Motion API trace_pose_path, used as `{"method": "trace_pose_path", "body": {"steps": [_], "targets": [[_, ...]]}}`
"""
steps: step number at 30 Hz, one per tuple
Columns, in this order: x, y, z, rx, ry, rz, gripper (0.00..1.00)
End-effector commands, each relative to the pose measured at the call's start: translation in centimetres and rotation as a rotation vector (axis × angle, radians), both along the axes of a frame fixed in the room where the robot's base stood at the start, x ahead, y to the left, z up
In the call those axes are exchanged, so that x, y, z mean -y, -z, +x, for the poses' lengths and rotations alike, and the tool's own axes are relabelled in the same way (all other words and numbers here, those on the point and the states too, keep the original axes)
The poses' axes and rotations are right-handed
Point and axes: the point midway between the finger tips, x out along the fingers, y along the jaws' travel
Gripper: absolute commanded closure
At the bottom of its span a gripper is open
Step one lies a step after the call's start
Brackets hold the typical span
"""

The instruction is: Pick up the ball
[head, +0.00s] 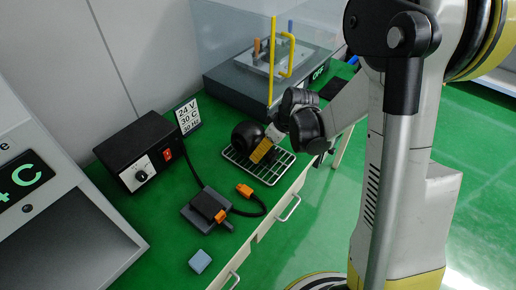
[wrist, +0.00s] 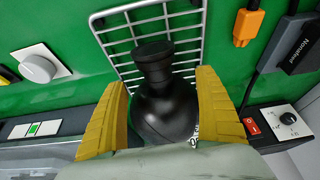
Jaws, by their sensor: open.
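The ball appears to be a black round body (head: 246,134) with a narrow neck and a flat knob. It is on or just above a white wire rack (head: 239,164) on the green bench. In the wrist view the black body (wrist: 165,108) lies between the two yellow fingers, its neck pointing away from my palm. My gripper (wrist: 163,108) is open around it, with a gap visible at the upper part of each finger. In the head view my gripper (head: 262,150) is beside the ball, and one yellow finger shows. The far finger is hidden.
A black control box (head: 135,150) and a sign (head: 187,115) stand to the left. A dark device (head: 207,208) with an orange plug (head: 245,190) and a blue block (head: 200,261) lie in front. A clear-covered apparatus (head: 262,85) stands behind. The bench's right edge is close.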

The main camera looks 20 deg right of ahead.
Motion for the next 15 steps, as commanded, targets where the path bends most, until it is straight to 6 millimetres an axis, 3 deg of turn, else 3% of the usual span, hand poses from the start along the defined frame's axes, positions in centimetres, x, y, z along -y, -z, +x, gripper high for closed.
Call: {"method": "trace_pose_path", "body": {"steps": [1, 4, 11, 15], "targets": [[-0.2, 1.3, 0.4, 0.000, -0.001, 0.000, 0.18], [-0.5, 2.4, 0.8, 0.000, -0.001, 0.000, 0.18], [-0.6, 2.4, 0.9, 0.000, 0.000, 0.000, 0.18], [-0.6, 2.3, 0.9, 0.000, 0.000, 0.000, 0.57]]}}
